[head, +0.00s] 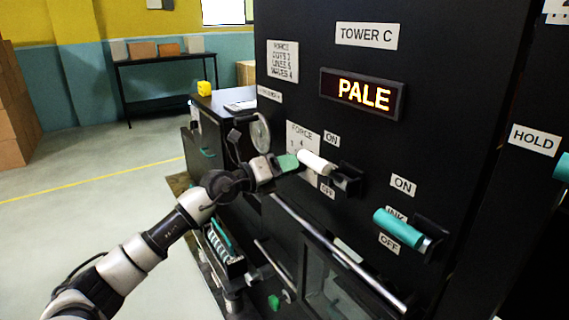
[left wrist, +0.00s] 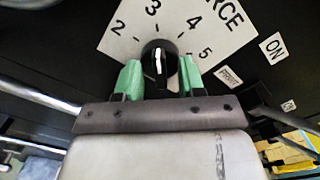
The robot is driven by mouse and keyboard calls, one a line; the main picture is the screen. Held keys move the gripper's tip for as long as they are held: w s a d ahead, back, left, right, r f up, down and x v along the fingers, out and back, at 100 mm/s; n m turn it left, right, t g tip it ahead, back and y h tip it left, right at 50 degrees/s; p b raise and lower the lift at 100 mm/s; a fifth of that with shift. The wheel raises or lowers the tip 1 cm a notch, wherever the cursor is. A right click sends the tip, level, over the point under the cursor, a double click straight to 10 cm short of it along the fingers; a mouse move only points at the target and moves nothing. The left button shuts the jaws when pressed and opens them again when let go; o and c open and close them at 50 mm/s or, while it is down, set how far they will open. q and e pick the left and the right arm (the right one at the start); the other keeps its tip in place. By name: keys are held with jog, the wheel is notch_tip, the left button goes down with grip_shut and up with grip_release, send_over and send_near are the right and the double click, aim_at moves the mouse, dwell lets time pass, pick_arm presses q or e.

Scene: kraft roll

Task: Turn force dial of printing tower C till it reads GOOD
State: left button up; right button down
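Tower C (head: 450,70) is a tall black cabinet. Its lit display (head: 364,94) reads PALE. The white FORCE plate (head: 300,132) is partly hidden behind my left gripper (head: 288,162). In the left wrist view the black force dial (left wrist: 159,58) shows its white mark pointing up, roughly toward 3, on a scale where 2 to 5 are visible. The green fingers of my left gripper (left wrist: 160,78) stand apart on either side of the dial's lower part. No firm contact is visible. My right gripper is not in view.
A card (head: 283,62) lists FORCE: DOTS 2, LINES 5, WAVES 4. A white-handled ON/OFF lever (head: 318,162) sits close right of my gripper. A teal INK lever (head: 398,228) is farther right. A metal rail (head: 340,255) runs below. Floor at left is open.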

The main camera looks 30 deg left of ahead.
pick_arm(q)
jog(key=shift+c, duration=0.9)
grip_shut()
jog(key=shift+s+m+b, duration=0.1)
jog(key=shift+m+b, duration=3.5)
jog(key=shift+m, duration=0.8)
